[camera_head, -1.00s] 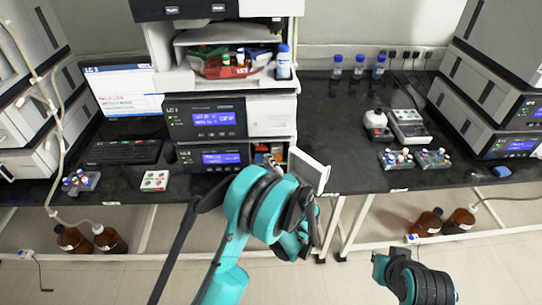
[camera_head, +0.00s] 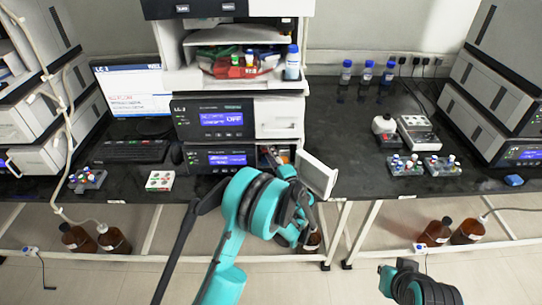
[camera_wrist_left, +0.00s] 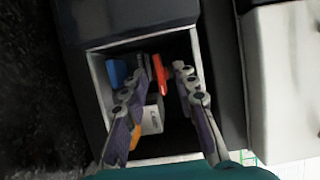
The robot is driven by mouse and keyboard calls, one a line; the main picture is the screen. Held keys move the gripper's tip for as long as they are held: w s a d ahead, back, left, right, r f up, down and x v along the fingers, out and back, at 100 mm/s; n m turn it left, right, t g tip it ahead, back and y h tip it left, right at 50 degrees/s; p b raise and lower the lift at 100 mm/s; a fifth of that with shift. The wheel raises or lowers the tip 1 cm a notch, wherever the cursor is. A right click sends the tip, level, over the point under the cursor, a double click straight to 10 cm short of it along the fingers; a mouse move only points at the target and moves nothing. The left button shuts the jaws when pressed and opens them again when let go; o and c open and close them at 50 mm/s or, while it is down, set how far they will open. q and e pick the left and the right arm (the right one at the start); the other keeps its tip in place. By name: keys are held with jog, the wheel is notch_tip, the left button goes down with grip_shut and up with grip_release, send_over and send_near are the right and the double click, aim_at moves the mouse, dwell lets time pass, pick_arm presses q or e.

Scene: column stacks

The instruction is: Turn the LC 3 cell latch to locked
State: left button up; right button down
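In the left wrist view, a red lever, which looks like the cell latch (camera_wrist_left: 161,74), stands inside the compartment. My left gripper (camera_wrist_left: 162,68) is open, with one finger on each side of the red lever; contact cannot be told. In the head view my own arm hides most of this gripper. My right gripper is not in view; only part of that arm shows.
Inside the compartment are a blue part (camera_wrist_left: 116,72) and a white labelled block (camera_wrist_left: 152,120), close to the left finger. The compartment walls leave little side room. The open door stands right of my left arm. Vial racks (camera_head: 405,165) lie farther right on the bench.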

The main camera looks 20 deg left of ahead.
pick_arm(q)
grip_shut()
jog(key=shift+n, duration=0.4)
jog(key=n+h, duration=0.1)
jog(key=n, duration=0.2)
jog(key=n+g+h+p, duration=0.1)
jog(key=n+h, duration=0.1)
jog(key=n, duration=0.1)
jog(key=r+n+h+p, duration=0.1)
jog(key=n+h, duration=0.1)
jog(key=n, duration=0.1)
jog(key=shift+s+a+n+g, duration=0.1)
jog(key=shift+a+n+g, duration=0.2)
jog(key=shift+a+n, duration=0.1)
jog(key=n+h, duration=0.2)
jog(key=shift+n, duration=0.4)
dwell(0.4)
